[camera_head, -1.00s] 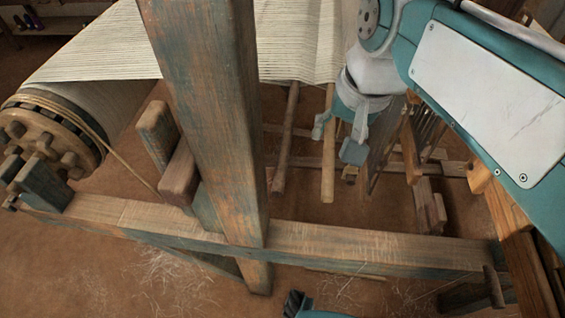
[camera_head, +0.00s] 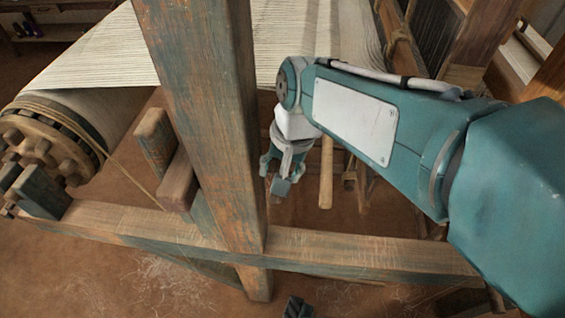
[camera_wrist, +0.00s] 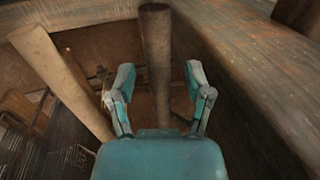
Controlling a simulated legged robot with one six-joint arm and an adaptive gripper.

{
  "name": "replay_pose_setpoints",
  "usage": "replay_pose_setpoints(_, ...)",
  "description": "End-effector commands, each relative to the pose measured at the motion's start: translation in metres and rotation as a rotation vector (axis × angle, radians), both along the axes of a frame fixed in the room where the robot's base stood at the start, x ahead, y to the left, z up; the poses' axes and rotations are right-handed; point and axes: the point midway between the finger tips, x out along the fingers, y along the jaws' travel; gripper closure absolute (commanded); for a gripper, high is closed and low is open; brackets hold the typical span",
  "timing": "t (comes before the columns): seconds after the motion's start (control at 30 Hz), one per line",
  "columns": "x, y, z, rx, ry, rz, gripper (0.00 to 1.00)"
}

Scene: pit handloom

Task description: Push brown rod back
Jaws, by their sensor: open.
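The darker brown rod (camera_wrist: 157,50) shows in the wrist view, running down between the two fingers of my gripper (camera_wrist: 159,72). My gripper is open, with a finger on each side of the rod in the picture. I cannot tell whether either finger touches it. In the head view my gripper (camera_head: 273,178) hangs below the cloth, just right of the thick post, and hides most or all of this rod. A paler rod (camera_head: 326,170) hangs to its right. In the wrist view the paler rod (camera_wrist: 62,80) is on the left, outside the fingers.
A thick upright post (camera_head: 205,120) stands close left of my gripper. A horizontal beam (camera_head: 340,249) crosses in front below it. Woven cloth (camera_head: 100,55) stretches above, running to the roller (camera_head: 45,145) at left. A weathered beam (camera_wrist: 255,65) lies right in the wrist view.

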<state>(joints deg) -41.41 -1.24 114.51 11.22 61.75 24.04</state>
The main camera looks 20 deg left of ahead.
Motion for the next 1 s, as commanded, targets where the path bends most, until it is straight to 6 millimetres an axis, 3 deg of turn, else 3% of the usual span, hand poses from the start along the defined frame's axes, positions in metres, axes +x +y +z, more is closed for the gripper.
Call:
replay_pose_setpoints(0.3, 0.0, 0.001, -0.005, 0.001, -0.002, 0.0, 0.35)
replay_pose_setpoints(0.33, 0.0, 0.001, -0.005, 0.001, -0.001, 0.0, 0.39)
replay_pose_setpoints(0.47, 0.0, 0.001, -0.005, 0.001, -0.001, 0.0, 0.97)
replay_pose_setpoints(0.5, 0.0, 0.001, -0.005, 0.001, -0.001, 0.0, 1.0)
replay_pose_setpoints(1.0, -0.004, 0.017, -0.006, 0.0, 0.0, 0.001, 1.0)
